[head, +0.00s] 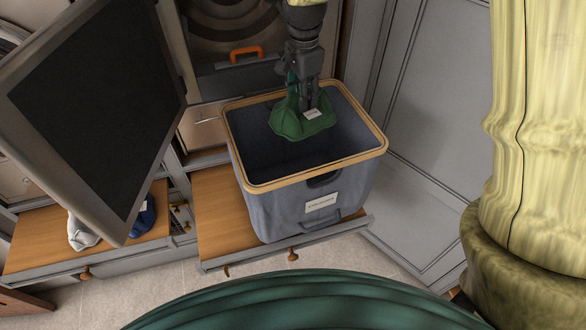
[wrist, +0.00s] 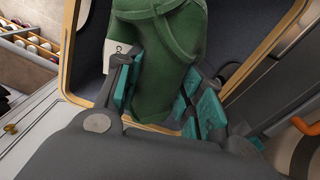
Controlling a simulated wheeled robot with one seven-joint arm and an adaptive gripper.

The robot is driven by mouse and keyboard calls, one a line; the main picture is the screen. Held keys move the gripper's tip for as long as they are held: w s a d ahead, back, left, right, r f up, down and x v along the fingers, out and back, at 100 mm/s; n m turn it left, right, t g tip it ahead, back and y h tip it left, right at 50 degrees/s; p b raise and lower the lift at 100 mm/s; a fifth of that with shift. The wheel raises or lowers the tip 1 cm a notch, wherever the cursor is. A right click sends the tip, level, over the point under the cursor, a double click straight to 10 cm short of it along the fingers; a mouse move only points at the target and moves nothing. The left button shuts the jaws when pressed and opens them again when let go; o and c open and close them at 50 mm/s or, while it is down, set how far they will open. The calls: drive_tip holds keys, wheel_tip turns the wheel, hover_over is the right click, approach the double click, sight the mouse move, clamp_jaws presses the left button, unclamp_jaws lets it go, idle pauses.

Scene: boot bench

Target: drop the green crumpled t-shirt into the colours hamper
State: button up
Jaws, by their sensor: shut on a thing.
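The green crumpled t-shirt (head: 300,122) hangs from my gripper (head: 303,86) over the open mouth of the blue-grey hamper. In the wrist view the t-shirt (wrist: 168,62) sits between the two teal-padded fingers of my gripper (wrist: 160,103), with a white tag at its left side. The hamper (head: 303,203) has a wooden rim and a white label on its front; the label's wording is too small to read. It stands upright on a wooden bench. The t-shirt's lower end is around rim height or just inside the opening; I cannot tell exactly. The hamper's floor is dark.
A dark panel in a grey frame (head: 98,100) takes up the left. White and blue cloth items (head: 83,232) lie on the left bench part. An orange handle (head: 246,53) shows behind the hamper. Grey panelling (head: 430,130) stands close at the right.

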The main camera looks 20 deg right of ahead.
drive_tip(key=shift+f, duration=0.4)
drive_tip(key=shift+w, duration=0.1)
drive_tip(key=o, duration=1.2)
wheel_tip(320, 180, up, 12)
